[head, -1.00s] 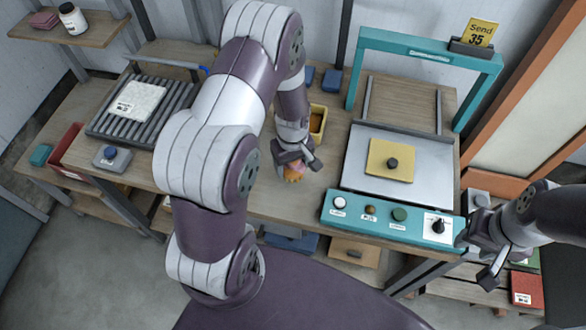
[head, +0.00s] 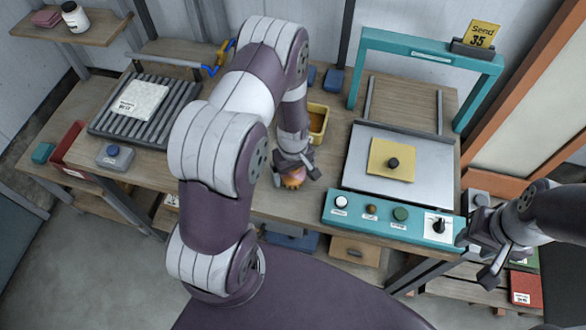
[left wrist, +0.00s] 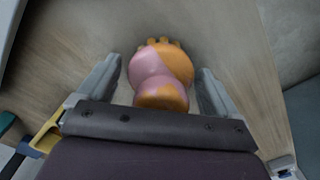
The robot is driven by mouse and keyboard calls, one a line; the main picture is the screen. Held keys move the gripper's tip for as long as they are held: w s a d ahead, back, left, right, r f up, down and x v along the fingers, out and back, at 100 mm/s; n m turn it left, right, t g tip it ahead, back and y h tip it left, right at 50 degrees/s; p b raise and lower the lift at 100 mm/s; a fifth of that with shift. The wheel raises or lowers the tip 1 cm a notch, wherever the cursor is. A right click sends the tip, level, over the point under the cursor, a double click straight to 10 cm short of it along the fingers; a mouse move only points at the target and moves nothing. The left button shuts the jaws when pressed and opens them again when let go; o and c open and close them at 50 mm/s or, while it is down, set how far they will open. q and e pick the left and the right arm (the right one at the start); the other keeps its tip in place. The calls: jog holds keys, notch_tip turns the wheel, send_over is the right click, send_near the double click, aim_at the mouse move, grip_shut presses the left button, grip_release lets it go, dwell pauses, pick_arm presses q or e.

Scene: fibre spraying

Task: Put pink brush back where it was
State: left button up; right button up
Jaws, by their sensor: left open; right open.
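A rounded pink-and-orange object (left wrist: 160,75), which looks like the pink brush, lies on the wooden table; its orange part (head: 292,181) shows in the head view under my left gripper. My left gripper (head: 294,172) is low over the table, left of the teal-framed press. In the left wrist view, its two grey fingers (left wrist: 162,85) stand open on either side of the brush, with a visible gap on each side. My right gripper (head: 487,265) is open and empty, off the right end of the press's control panel.
A yellow bin (head: 318,122) stands just behind the left gripper. The press panel (head: 392,220) with its knobs is close on the right. Bare table lies around the brush.

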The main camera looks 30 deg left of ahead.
pick_arm(q)
jog(key=shift+r, duration=0.35)
notch_tip(320, 180, up, 12)
jog(key=shift+s+d+f+b, duration=0.1)
jog(key=shift+b, duration=0.65)
jog(key=s+d+r+m+t, duration=0.1)
jog(key=s+d+r+m, duration=0.4)
jog(key=s+r+m, duration=0.3)
jog(key=m, duration=0.2)
jog(key=shift+s+m, duration=0.3)
jog(key=shift+s, duration=0.05)
jog(key=shift+s+d, duration=0.1)
jog(key=shift+s, duration=0.05)
